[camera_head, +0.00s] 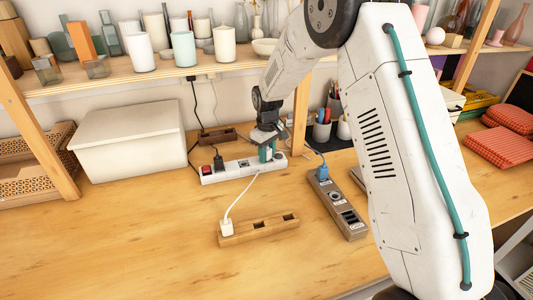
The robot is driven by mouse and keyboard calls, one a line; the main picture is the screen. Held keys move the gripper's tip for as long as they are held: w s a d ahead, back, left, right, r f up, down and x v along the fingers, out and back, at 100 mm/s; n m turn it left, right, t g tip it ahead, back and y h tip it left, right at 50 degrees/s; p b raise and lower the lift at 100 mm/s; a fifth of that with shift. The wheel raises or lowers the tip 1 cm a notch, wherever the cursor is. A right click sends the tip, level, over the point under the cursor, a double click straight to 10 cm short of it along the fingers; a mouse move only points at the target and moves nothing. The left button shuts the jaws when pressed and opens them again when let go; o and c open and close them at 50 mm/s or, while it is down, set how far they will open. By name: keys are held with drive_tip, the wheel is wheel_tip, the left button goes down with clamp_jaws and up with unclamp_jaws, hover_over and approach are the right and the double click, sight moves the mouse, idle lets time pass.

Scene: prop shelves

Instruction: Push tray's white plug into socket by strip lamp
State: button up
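A white plug (226,228) stands at the left end of a wooden tray (262,232) with dark slots, on the table. A white cable (240,194) rises from it toward the white power strip (238,170). The strip lies behind the tray, with a red lamp or switch (207,169) at its left end and a black plug (218,161) beside that. My gripper (266,154), with teal fingers, points down over the strip's right part. It is small and partly hidden, so whether it is open or touching the strip is unclear. It is apart from the white plug.
A wooden-cased strip (340,208) with a blue plug (322,173) lies to the right. A white lidded box (130,142) stands left, under a shelf (130,77) of vases. The front left table is clear.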

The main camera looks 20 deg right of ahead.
drive_tip(key=shift+w+d+r, duration=0.1)
drive_tip(key=shift+d+r, duration=0.15)
drive_tip(key=shift+r, duration=0.2)
drive_tip(key=r, duration=0.7)
drive_tip(key=shift+a, duration=0.25)
drive_tip(key=s+d+r+m, duration=0.1)
drive_tip(key=s+r, duration=0.4)
drive_tip(key=s, duration=0.9)
drive_tip(key=s+d+r+m+t, duration=0.1)
drive_tip(key=s+r+m, duration=0.2)
drive_tip(key=s, duration=1.2)
drive_tip(key=s+d+r+m, duration=0.1)
drive_tip(key=s+r+m, duration=0.1)
drive_tip(key=s+r, duration=0.6)
drive_tip(key=s, duration=0.7)
drive_tip(key=shift+r, duration=0.15)
